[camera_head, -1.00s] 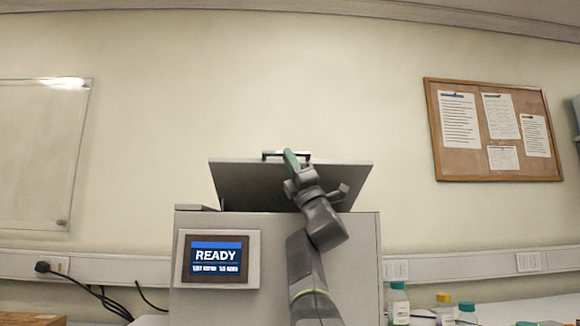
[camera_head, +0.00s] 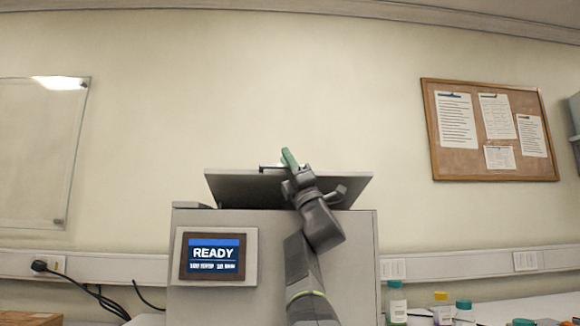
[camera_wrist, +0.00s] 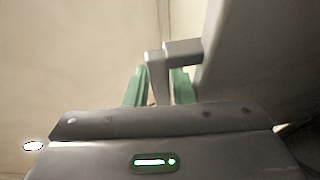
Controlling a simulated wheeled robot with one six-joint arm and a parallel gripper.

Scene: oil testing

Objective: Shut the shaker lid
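The grey shaker (camera_head: 225,305) stands in the middle of the head view, its screen (camera_head: 213,257) reading READY. Its lid (camera_head: 245,190) is partly open and tilted above the body. The lid handle (camera_head: 271,168) is at the lid's upper edge, partly covered by my gripper. My gripper (camera_head: 290,158) is at the handle with its green fingers. In the wrist view, the fingers (camera_wrist: 159,88) lie on both sides of one leg of the handle (camera_wrist: 184,50), close against it. The lid fills the right of that view.
Several capped bottles (camera_head: 441,308) stand on the bench right of the shaker. Black cables (camera_head: 88,290) run from a wall socket at the left. A cork board (camera_head: 465,160) hangs on the wall. The air above the shaker is clear.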

